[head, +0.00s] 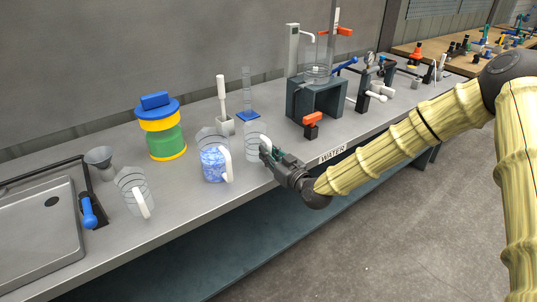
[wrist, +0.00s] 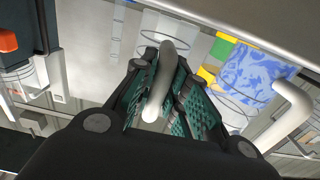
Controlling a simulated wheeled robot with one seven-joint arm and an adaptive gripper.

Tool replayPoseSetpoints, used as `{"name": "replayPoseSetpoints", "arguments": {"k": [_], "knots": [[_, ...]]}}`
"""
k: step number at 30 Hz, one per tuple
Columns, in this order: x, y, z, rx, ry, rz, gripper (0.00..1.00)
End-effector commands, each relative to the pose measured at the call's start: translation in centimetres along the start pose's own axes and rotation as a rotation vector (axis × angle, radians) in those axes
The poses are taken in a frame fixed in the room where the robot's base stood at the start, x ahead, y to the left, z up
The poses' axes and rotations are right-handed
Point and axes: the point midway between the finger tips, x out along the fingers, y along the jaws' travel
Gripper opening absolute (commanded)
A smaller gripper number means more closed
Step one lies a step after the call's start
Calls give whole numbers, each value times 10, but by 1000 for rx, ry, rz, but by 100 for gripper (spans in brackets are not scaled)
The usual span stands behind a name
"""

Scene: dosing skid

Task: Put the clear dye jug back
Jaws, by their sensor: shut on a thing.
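A clear jug (head: 254,146) with a pale handle stands at the bench's front edge, beside the blue-patterned jug. My gripper (head: 267,151) reaches it from the right and is shut on its handle. In the wrist view the pale handle (wrist: 160,82) runs between my green-padded fingers (wrist: 163,100). The clear body behind is faint and partly hidden by the fingers. I cannot tell whether the jug's base touches the bench. Another clear jug (head: 131,188) with a white handle stands farther left.
The blue-patterned jug (head: 212,163) is close on the left and also shows in the wrist view (wrist: 253,75). A tall clear cylinder on a blue base (head: 248,115) stands behind. A dark stand (head: 317,101) and orange-handled valve (head: 312,122) are right. A WATER label (head: 333,153) marks the edge.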

Motion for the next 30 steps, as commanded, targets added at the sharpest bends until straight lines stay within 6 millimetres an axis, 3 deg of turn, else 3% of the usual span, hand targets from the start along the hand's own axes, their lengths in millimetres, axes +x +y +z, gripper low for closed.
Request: {"name": "replayPoseSetpoints", "arguments": {"k": [12, 13, 16, 30], "knots": [[0, -1, 6, -1, 1, -1, 0], [0, -1, 5, 0, 0, -1, 19], [0, -1, 5, 0, 0, -1, 37], [-6, 0, 3, 0, -1, -1, 37]]}}
